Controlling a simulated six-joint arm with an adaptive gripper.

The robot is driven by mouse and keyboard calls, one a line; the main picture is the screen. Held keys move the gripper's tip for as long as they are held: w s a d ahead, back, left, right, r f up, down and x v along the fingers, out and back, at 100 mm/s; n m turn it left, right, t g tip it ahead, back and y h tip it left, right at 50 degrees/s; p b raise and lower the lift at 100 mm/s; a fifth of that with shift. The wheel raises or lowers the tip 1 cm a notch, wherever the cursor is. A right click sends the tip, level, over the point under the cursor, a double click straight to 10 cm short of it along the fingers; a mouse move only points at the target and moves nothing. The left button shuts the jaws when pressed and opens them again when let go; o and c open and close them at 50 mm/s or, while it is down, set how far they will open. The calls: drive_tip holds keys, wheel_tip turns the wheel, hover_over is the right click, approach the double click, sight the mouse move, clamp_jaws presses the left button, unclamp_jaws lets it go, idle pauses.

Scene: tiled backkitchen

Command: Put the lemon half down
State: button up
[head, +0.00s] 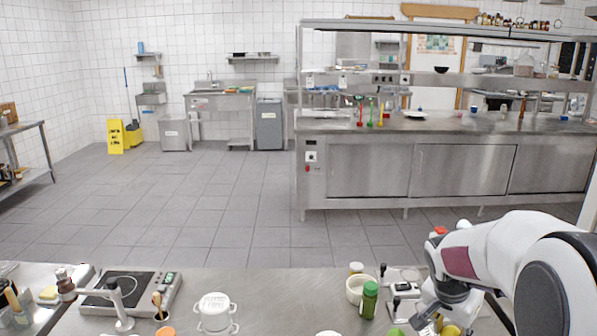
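My gripper (438,316) is at the bottom right, low over the near steel counter (280,300). Its fingers are small and partly cut off by the bottom edge of the picture, so I cannot tell whether they are open or shut. A yellow round thing (451,330), perhaps the lemon half, shows right at the fingers. I cannot tell whether it is held or lies on the counter.
A green thing (396,332) lies close by at the bottom edge. A white lidded pot (215,313) and a hotplate (128,291) are farther left. Bare counter lies between pot and jar.

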drive_tip(key=a+r+n+t+y, duration=0.1)
drive_tip(key=a+n, duration=0.5)
drive_tip(key=a, duration=1)
drive_tip(key=shift+a+r+n+t+y, duration=0.3)
drive_tip(key=shift+r+n+y, duration=0.1)
drive_tip(key=shift+y, duration=0.1)
drive_tip(key=shift+s, duration=0.1)
drive_tip(key=a+n+y, duration=0.2)
drive_tip(key=a+n, duration=0.2)
drive_tip(key=a, duration=1.6)
drive_tip(key=shift+w+a+n, duration=0.2)
drive_tip(key=shift+a+n, duration=0.1)
drive_tip(key=shift+a, duration=0.05)
drive_tip(key=shift+f, duration=3.05)
drive_tip(key=shift+f, duration=1.85)
